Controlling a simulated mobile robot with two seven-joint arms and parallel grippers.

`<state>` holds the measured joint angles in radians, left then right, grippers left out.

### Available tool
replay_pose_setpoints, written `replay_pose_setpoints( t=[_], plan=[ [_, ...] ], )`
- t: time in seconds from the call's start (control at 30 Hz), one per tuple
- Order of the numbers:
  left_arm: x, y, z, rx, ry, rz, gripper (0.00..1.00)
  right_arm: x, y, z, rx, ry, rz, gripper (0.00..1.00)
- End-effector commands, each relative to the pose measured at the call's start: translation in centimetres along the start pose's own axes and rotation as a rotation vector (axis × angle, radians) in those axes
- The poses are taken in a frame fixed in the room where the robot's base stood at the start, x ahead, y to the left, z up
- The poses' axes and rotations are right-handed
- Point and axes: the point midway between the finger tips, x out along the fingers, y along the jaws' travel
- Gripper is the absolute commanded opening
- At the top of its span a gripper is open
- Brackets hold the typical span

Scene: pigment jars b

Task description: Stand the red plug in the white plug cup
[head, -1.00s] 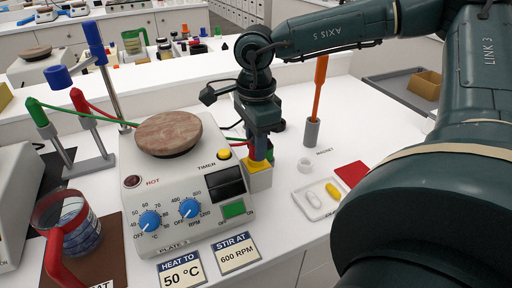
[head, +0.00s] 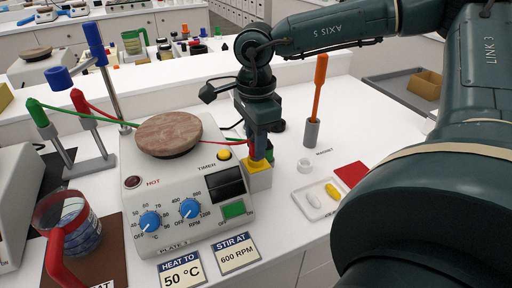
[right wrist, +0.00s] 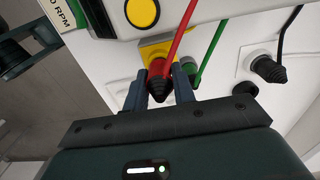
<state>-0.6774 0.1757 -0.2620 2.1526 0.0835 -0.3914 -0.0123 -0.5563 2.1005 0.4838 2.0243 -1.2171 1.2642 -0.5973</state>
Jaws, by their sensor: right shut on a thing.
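The red plug (right wrist: 158,78) and its red cable show in the right wrist view. My right gripper (right wrist: 158,92) is shut on the plug, in front of a yellow-topped block (right wrist: 155,50). In the head view my right gripper (head: 257,160) points down at this block (head: 260,178), at the right side of the hotplate, and hides the plug. I cannot tell whether the plug is seated in the block or clear of it. My left gripper is not in view.
A green plug (right wrist: 187,82) is close beside the gripper, and a black plug (right wrist: 268,68) is farther right. The hotplate (head: 170,200) stands left of my gripper.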

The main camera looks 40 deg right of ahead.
Motion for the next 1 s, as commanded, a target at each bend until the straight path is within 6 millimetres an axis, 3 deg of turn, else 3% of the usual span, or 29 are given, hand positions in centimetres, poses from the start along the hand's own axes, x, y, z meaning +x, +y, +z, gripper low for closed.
replay_pose_setpoints(
  t=[1.0],
  plan=[
    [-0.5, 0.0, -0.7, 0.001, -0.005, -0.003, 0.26, -2.2, -0.1, 0.0, 0.0, 0.0, -0.002, 0.0]
  ],
)
